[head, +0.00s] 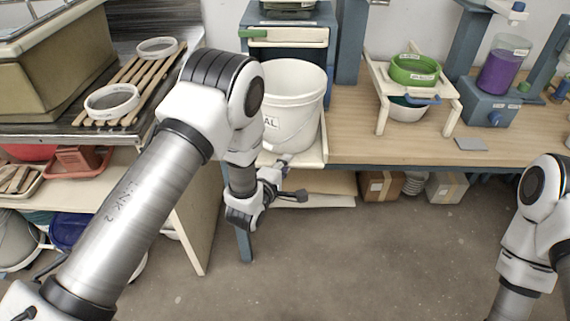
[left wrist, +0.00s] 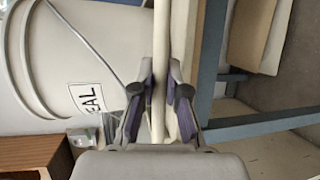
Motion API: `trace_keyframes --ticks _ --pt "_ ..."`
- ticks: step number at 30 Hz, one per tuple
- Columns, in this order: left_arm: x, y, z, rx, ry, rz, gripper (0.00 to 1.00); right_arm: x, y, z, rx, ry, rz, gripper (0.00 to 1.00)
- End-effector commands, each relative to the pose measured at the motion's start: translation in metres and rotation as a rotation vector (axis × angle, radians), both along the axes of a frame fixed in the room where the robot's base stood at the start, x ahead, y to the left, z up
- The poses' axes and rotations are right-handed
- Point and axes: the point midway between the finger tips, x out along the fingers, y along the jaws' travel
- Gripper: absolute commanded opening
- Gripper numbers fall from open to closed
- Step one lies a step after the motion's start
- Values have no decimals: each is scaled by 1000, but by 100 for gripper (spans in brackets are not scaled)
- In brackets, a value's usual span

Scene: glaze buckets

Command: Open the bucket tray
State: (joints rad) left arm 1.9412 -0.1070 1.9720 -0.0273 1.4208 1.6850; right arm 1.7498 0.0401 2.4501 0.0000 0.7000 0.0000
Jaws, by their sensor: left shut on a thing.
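A white bucket (head: 292,105) with a label ending in "AL" stands upright on the cream bucket tray (head: 318,154), at the front of the bench. My left gripper (head: 280,183) is low at the tray's front edge, partly hidden by my own arm. In the left wrist view, the fingers of my left gripper (left wrist: 165,92) are shut on a cream bar (left wrist: 160,45) at the tray's front. The bucket (left wrist: 60,70) fills the left of that view. My right arm shows at the right edge, but its gripper is out of view.
A wooden bench (head: 360,142) extends right, with a cream stand (head: 379,85) holding a green sieve (head: 414,68) and a purple-filled container (head: 502,72). Cardboard boxes (head: 380,187) sit below. The floor (head: 380,260) in front is clear.

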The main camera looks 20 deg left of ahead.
Motion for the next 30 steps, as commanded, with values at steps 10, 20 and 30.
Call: trace_keyframes --ticks 10,20,30 --pt "0 0 1 0 -3 0 0 0 0 0 0 -1 0 40" --pt "0 0 1 0 -2 0 39 0 0 0 0 -1 0 40" --pt "-33 4 7 0 2 1 39 0 0 0 0 0 0 40"
